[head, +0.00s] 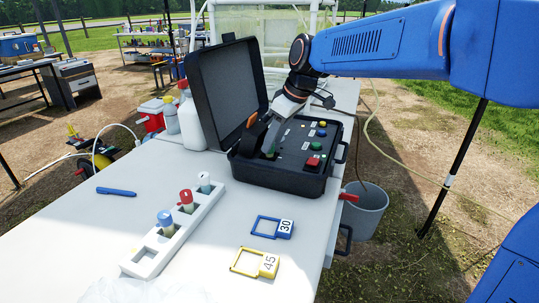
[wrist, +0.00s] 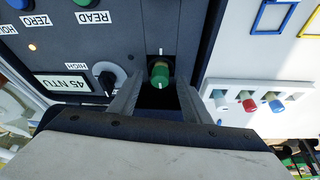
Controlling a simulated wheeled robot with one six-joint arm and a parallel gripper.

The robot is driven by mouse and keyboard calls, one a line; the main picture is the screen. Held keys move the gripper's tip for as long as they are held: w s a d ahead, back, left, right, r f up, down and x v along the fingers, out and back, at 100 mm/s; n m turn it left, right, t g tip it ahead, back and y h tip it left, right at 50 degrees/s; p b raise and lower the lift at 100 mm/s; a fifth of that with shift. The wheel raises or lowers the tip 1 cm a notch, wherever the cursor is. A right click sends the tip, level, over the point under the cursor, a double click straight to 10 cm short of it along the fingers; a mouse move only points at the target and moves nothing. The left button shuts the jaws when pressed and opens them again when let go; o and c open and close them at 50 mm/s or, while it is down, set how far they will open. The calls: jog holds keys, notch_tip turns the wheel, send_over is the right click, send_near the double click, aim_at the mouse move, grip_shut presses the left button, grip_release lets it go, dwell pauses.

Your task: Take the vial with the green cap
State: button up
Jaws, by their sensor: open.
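The green-capped vial (wrist: 159,73) stands in a dark well at the edge of the meter panel in the wrist view. Only its cap shows clearly; the body is hidden in the well. In the head view a bit of its green cap (head: 270,153) shows beside my gripper. My gripper (wrist: 158,92) is open, with one finger on each side of the cap and a visible gap to each. In the head view my gripper (head: 262,138) reaches down into the left part of the open black case (head: 283,180).
The raised lid (head: 228,90) stands close behind my gripper. A white rack (head: 150,262) with several capped vials, two tags (head: 265,228) and a blue pen (head: 116,192) lie on the table.

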jog(key=shift+x, duration=0.95)
jog(key=shift+r, duration=0.1)
grip_shut()
